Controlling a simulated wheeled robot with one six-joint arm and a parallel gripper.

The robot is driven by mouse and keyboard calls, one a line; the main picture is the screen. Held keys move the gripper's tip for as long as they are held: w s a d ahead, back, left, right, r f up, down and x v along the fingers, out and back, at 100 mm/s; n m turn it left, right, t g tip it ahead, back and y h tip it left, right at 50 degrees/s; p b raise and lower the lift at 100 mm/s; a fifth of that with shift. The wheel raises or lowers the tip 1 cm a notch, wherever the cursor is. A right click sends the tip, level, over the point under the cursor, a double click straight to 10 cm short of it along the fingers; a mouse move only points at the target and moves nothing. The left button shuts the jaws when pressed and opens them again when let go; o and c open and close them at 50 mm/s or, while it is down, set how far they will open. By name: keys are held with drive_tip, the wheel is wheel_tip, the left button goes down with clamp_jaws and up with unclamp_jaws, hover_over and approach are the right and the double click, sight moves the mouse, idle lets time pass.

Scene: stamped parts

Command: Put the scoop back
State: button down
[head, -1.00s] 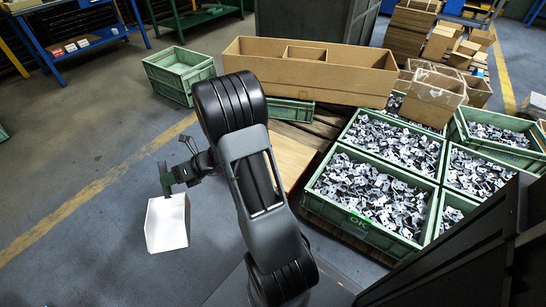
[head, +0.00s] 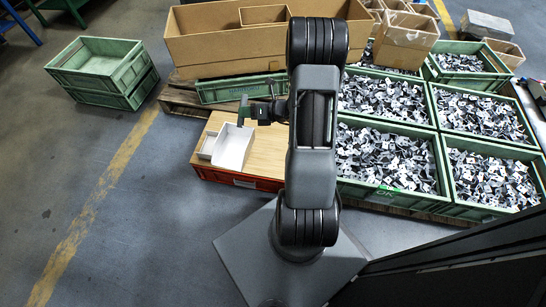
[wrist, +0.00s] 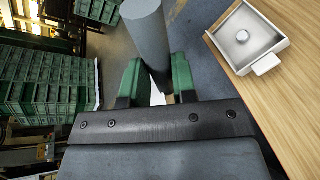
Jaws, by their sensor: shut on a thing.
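My gripper (head: 244,112) is shut on the grey cylindrical handle of the scoop (wrist: 146,35), which stands between the green fingers (wrist: 157,82) in the wrist view. A small shallow white tray (head: 206,146) sits on the wooden top just left of the scoop. The wrist view shows a white square tray (wrist: 234,58) with a round knob-like piece inside and a tab on its rim.
Green crates full of stamped parts (head: 388,196) stand on pallets to the right. A long cardboard box (head: 215,50) is behind the cabinet. Empty stacked green crates (head: 100,68) stand on the floor at left. The floor (head: 140,220) left of the cabinet is clear.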

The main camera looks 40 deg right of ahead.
drive_tip(key=s+d+f+m+t+h+p, duration=0.1)
drive_tip(key=s+d+f+m+t+h, duration=0.1)
drive_tip(key=s+d+f+m+h, duration=0.45)
drive_tip(key=s+d+f+m+t+h+p, duration=0.15)
drive_tip(key=s+d+f+h, duration=0.4)
drive_tip(key=s+d, duration=0.8)
drive_tip(key=shift+y, duration=0.9)
drive_tip(key=shift+w+a+f+b, duration=0.2)
drive_tip(key=shift+w+f+b, duration=1.15)
drive_tip(key=shift+w+f, duration=1.1)
drive_tip(key=shift+w+a+f+b, duration=0.15)
drive_tip(key=shift+w+f+b, duration=1.15)
drive_tip(key=shift+w+f, duration=1.05)
drive_tip(key=shift+w+a+f+b, duration=0.2)
drive_tip(key=shift+w+f+b, duration=1.15)
drive_tip(key=shift+w+f, duration=1.1)
drive_tip(key=shift+s+f, duration=0.1)
drive_tip(key=shift+f, duration=0.1)
drive_tip(key=shift+f+b, duration=0.15)
drive_tip(key=shift+b, duration=0.15)
drive_tip(key=c, duration=0.9)
unclamp_jaws()
